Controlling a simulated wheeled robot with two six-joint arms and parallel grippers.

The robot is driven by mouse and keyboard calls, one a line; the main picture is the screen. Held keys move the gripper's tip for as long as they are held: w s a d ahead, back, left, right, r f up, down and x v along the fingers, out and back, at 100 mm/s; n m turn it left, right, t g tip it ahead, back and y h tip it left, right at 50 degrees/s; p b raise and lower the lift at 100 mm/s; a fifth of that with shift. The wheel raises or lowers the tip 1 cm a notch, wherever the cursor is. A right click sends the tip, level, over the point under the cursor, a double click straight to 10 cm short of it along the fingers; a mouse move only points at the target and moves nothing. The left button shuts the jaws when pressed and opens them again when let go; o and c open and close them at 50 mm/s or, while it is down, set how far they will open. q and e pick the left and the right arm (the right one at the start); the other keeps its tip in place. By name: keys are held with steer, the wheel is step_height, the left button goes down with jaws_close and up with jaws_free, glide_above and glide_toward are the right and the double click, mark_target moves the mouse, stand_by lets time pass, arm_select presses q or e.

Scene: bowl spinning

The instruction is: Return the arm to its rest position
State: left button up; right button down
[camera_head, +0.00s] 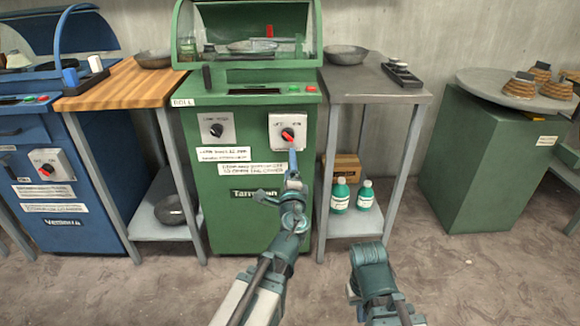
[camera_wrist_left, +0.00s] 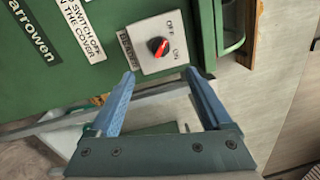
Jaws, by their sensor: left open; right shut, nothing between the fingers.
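My left gripper (camera_head: 292,152) reaches up in front of the green machine (camera_head: 235,215), just below its white switch plate (camera_head: 280,124). In the left wrist view its two blue fingers (camera_wrist_left: 160,76) are spread, with nothing between them. The red-and-black knob (camera_wrist_left: 158,46) on that plate lies just beyond the fingertips, apart from them. OFF and ON labels are beside the knob. My right arm (camera_head: 371,270) shows as a folded link at the lower right of centre; its fingers are hidden.
A grey side table (camera_head: 385,90) stands right of the green machine, with green bottles (camera_head: 340,195) on its lower shelf. A wooden-topped table (camera_head: 120,84) and a blue machine (camera_head: 60,190) stand left. A round turntable (camera_head: 480,88) is at right. The floor in front is clear.

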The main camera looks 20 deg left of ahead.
arm_select(q)
steer(key=s+f+n+g+y+p, duration=0.1)
steer(key=s+f+n+g+y, duration=0.1)
steer(key=s+f+n+g, duration=0.8)
steer(key=s+d+f+n+g+h+p, duration=0.1)
steer(key=s+d+f+n+g+h, duration=0.2)
steer(key=s+d+f+g+h, duration=0.7)
steer(key=s+d+r+t+y+p, duration=0.1)
steer(key=s+r+y+p, duration=0.1)
steer(key=r+p, duration=1.6)
steer(key=s+d+r+y+p, duration=0.1)
steer(key=s+d+r+p, duration=0.1)
steer(key=r+p, duration=1.6)
steer(key=shift+s+d+r+t+y+p, duration=0.2)
steer(key=shift+s+t+y+p, duration=0.25)
steer(key=shift+p, duration=0.55)
